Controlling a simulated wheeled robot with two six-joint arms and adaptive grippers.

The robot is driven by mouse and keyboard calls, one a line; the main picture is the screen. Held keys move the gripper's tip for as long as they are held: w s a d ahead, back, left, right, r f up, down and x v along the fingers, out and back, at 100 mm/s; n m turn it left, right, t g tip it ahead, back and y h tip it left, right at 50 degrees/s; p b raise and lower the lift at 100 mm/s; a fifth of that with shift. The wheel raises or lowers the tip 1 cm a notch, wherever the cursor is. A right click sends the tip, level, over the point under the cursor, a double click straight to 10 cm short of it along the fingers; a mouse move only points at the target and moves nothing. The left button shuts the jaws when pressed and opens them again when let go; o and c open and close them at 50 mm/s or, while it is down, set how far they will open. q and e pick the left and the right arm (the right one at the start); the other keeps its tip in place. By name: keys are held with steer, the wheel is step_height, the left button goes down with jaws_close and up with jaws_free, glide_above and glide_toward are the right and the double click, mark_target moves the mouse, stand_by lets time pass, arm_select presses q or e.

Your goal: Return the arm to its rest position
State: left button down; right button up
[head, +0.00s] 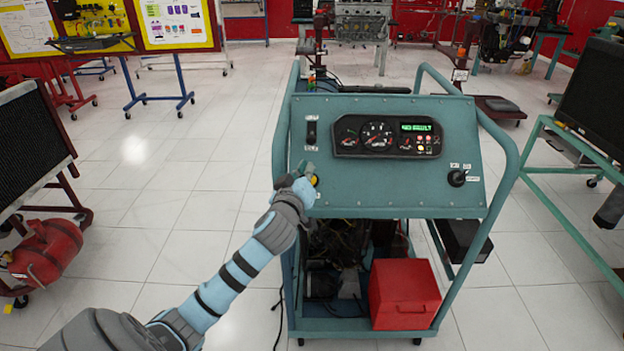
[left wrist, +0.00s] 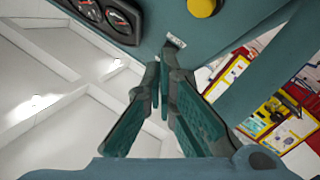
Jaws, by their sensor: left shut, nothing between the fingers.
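My left arm reaches in from the lower left of the head view. Its gripper (head: 305,170) is in front of the left side of the teal control panel (head: 400,185), close to a yellow button (head: 314,180). In the left wrist view the gripper fingers (left wrist: 165,75) are shut with nothing between them. The yellow button (left wrist: 203,7) shows at the top of that view, apart from the fingertips. Whether a finger touches the panel, I cannot tell. My right gripper is not in view.
The panel carries gauges with a lit green display (head: 416,127), a switch (head: 311,132) and a key knob (head: 457,177). The trainer's teal tube frame (head: 513,170) surrounds it. A red box (head: 404,294) sits below. A red tank (head: 48,250) stands left; floor between is clear.

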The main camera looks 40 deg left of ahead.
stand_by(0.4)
arm_select(q)
steer(key=s+d+f+m+g+h, duration=0.2)
steer(key=s+d+f+m+g, duration=0.15)
steer(key=s+f, duration=0.45)
steer(key=s+d+f+m+g+h, duration=0.1)
steer(key=s+d+f+m+g, duration=0.15)
steer(key=s+d+f, duration=0.5)
steer(key=s+d+f+m+g+h, duration=0.2)
steer(key=s+d+f+m+g, duration=0.15)
steer(key=s, duration=0.55)
steer(key=s+d+f+m+g+h, duration=0.1)
steer(key=s+d+f+m+g, duration=0.3)
steer(key=s, duration=0.5)
step_height(320, 180, down, 17)
steer(key=a+n+p, duration=0.2)
steer(key=p, duration=0.1)
steer(key=s+f+p, duration=0.1)
steer(key=s+f, duration=0.4)
steer(key=s, duration=0.2)
steer(key=s+a+f+g+p, duration=0.1)
steer(key=s+f+p, duration=0.1)
steer(key=s+f, duration=0.3)
steer(key=s, duration=0.3)
steer(key=shift+f, duration=0.25)
